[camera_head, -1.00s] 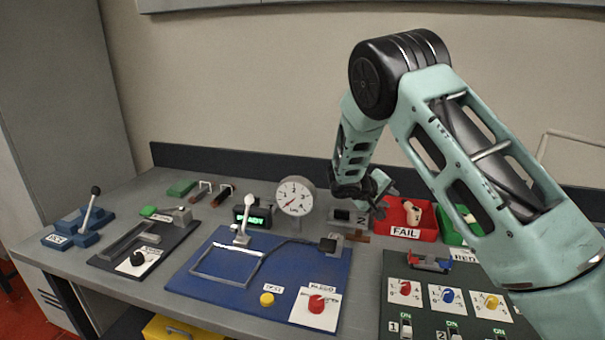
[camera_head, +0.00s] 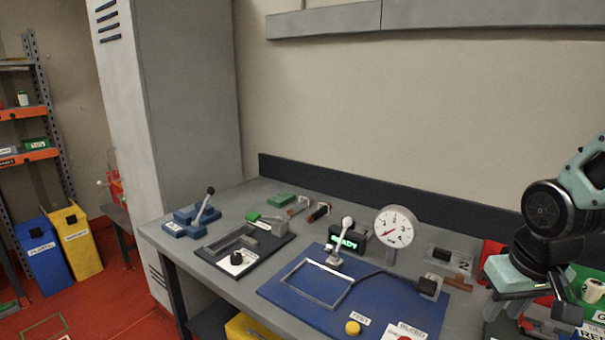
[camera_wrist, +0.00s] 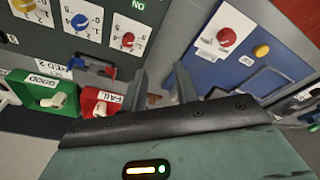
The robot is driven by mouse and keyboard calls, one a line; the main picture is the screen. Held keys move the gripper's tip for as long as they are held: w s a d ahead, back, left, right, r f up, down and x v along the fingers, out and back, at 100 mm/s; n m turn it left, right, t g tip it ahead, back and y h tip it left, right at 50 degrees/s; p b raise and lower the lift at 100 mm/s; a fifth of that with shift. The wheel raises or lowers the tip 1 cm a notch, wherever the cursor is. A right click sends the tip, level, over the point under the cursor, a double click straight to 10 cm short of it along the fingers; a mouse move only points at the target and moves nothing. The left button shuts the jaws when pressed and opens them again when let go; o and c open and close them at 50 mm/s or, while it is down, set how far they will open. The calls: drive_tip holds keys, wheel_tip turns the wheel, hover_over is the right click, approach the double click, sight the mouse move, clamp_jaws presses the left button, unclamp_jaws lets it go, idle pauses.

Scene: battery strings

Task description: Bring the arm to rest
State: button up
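My gripper (camera_wrist: 160,88) shows in the wrist view with its two dark fingers apart and nothing between them. It hangs over the workbench (camera_head: 225,288), above the gap between the dark green switch panel (camera_wrist: 100,52) and the blue test board (camera_wrist: 228,85). In the head view my gripper and the black wrist joint are at the right edge, over the bench's right part, and the fingertips are hard to make out there.
A red FAIL bin (camera_wrist: 92,108) and a green GOOD bin (camera_wrist: 42,92) stand close by the gripper. A dial gauge (camera_head: 396,228) and a lever (camera_head: 342,244) rise from the bench. Shelves (camera_head: 30,115) and blue and yellow bins (camera_head: 75,240) stand at the left.

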drive_tip(key=s+a+r+n+g+y, duration=0.1)
drive_tip(key=s+a+n, duration=0.6)
drive_tip(key=s+a, duration=0.8)
drive_tip(key=a+r+g, duration=0.1)
drive_tip(key=a, duration=0.3)
drive_tip(key=shift+a+r+n, duration=0.15)
drive_tip(key=shift+r+n, duration=0.15)
drive_tip(key=shift+n, duration=0.1)
drive_tip(key=shift+w, duration=0.1)
